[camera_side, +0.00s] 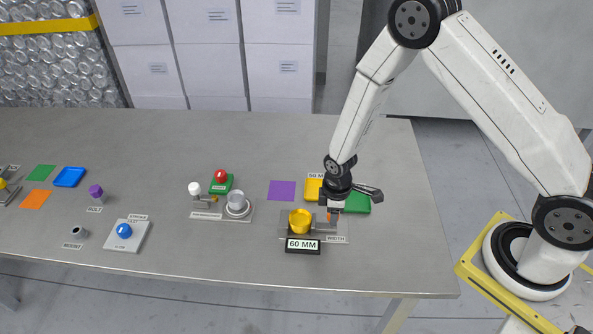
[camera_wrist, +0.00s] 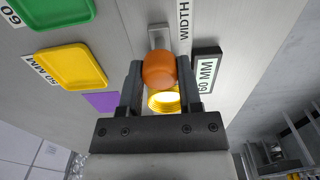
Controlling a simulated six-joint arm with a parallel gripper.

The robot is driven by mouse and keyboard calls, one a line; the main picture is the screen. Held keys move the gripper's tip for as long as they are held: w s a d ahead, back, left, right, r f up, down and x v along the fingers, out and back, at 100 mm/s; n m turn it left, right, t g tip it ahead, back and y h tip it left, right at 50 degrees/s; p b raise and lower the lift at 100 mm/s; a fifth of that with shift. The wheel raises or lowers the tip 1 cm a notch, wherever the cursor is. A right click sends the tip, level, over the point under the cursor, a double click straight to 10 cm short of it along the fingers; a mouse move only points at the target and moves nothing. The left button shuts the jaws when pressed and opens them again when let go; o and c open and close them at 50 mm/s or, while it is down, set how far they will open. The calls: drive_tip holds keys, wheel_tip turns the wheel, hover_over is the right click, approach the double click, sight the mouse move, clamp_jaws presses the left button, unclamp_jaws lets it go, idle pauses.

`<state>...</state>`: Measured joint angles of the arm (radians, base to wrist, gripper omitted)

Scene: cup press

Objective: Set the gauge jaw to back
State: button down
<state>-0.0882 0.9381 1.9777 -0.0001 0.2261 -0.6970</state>
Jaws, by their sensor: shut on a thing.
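The width gauge (camera_side: 286,226) lies near the front right of the table, with a sign reading "60 MM" (camera_side: 303,246) at its front edge. A yellow cup (camera_side: 300,221) stands on the gauge. My gripper (camera_side: 334,214) is lowered at the gauge's right end. In the wrist view its two fingers (camera_wrist: 160,80) are on either side of an orange knob (camera_wrist: 159,69), the gauge jaw's handle, and are shut on it. The yellow cup (camera_wrist: 163,101) shows just beyond the knob, partly hidden. The jaw itself is mostly hidden by my gripper in the side view.
A yellow tray (camera_side: 313,189) and a green tray (camera_side: 358,203) sit behind the gauge, close to my wrist. A purple mat (camera_side: 281,190) lies left of them. The table's front edge is near.

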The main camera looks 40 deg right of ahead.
idle(0.4)
drive_tip(key=shift+s+d, duration=0.9)
drive_tip(key=shift+c, duration=1.4)
unclamp_jaws()
drive_tip(key=shift+d, duration=0.1)
drive_tip(key=shift+r, duration=0.1)
wheel_tip(320, 180, up, 8)
